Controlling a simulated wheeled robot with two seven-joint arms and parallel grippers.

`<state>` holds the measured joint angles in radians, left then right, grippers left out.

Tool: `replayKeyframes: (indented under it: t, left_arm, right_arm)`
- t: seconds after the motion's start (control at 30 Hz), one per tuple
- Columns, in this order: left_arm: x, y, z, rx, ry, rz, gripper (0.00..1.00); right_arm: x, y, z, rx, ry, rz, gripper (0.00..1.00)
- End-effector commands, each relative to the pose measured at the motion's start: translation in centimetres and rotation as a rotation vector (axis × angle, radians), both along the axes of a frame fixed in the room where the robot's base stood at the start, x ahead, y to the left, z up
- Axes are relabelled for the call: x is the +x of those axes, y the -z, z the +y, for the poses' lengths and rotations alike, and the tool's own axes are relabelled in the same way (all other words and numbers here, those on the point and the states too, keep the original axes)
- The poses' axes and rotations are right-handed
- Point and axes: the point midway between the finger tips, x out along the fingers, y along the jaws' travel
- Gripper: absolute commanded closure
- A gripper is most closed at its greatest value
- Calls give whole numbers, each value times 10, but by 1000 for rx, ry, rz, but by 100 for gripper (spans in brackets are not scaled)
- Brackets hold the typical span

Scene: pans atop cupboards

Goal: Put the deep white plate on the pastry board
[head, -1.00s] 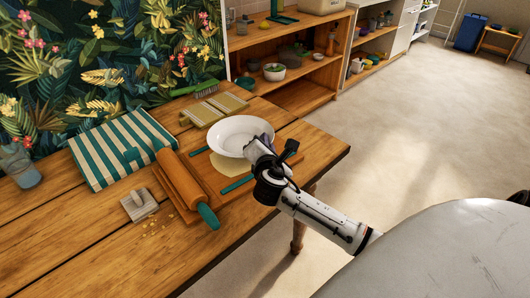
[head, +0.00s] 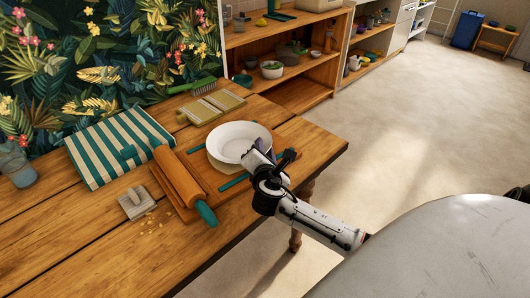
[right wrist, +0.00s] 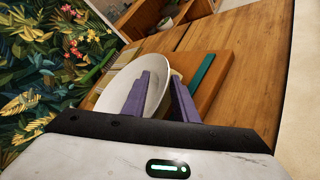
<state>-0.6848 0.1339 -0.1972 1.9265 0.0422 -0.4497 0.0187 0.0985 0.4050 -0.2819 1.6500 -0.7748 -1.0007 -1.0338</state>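The deep white plate (head: 238,142) sits over the wooden pastry board (head: 228,196) on the table, above a piece of flat dough (head: 217,165). It looks level and seems to rest there, though its underside is hidden. My right gripper (head: 260,152) is at the plate's near right rim. In the right wrist view, the two purple fingers (right wrist: 160,88) are apart, with the rim of the plate (right wrist: 118,88) close to or between them; contact is unclear. My left gripper is not in view.
A rolling pin (head: 180,179) with teal handles lies along the board's left side. A striped cloth-like item (head: 113,147), a small scraper-like block (head: 137,203) and a slatted board (head: 211,106) lie around it. Shelves (head: 290,75) stand behind. The table's front left is mostly clear.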

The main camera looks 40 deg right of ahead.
Motion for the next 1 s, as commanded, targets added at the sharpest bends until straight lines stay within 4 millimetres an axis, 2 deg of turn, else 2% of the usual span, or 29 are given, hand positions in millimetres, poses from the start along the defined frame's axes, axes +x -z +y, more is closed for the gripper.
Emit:
replayKeyframes:
  t: [0.3, 0.5, 0.7, 1.0]
  left_arm:
    - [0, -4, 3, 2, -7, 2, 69]
    - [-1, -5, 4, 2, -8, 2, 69]
    - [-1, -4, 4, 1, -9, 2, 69]
    - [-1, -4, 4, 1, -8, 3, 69]
  right_arm:
    - [-51, -19, 40, 4, -2, 1, 74]
    - [-74, -28, 58, 1, -1, 0, 74]
    - [-82, -31, 63, 1, 0, -1, 74]
    - [-82, -31, 63, 0, 1, -1, 74]
